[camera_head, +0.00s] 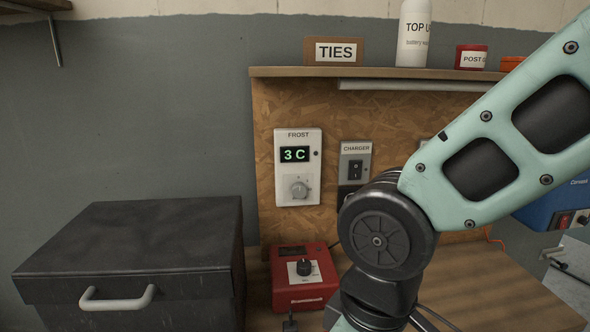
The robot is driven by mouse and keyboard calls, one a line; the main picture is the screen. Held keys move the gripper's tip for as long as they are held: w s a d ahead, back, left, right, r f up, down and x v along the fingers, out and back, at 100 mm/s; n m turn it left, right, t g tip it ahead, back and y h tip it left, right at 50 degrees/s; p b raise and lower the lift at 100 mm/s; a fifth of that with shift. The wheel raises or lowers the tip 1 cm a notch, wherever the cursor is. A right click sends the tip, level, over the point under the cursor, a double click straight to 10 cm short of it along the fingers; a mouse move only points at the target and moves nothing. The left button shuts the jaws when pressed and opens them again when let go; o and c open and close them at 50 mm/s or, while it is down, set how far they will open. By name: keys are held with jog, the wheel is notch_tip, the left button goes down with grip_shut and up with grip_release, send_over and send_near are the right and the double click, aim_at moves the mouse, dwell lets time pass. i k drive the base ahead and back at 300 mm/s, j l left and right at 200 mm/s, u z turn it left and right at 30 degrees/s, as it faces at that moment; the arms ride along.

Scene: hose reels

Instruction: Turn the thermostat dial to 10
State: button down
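The thermostat (312,164) is a white upright box labelled FROST, fixed to the chipboard panel. Its green display (295,154) reads 3 C. My arm crosses the right side of the view and bends down at a dark joint right of the thermostat. My gripper is out of the picture, below the bottom edge, so its state does not show. Nothing covers the dial.
A CHARGER switch plate (355,149) is right of the thermostat, partly hidden by my arm. A red box with a black knob (296,288) stands below. A black case (134,240) fills the left. A shelf (290,72) overhead holds a TIES box (335,42) and a white bottle (413,50).

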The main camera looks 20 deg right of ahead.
aim_at(299, 189)
jog(key=i+z, duration=0.25)
jog(key=z, duration=0.15)
jog(key=i+z, duration=0.25)
jog(key=z, duration=0.15)
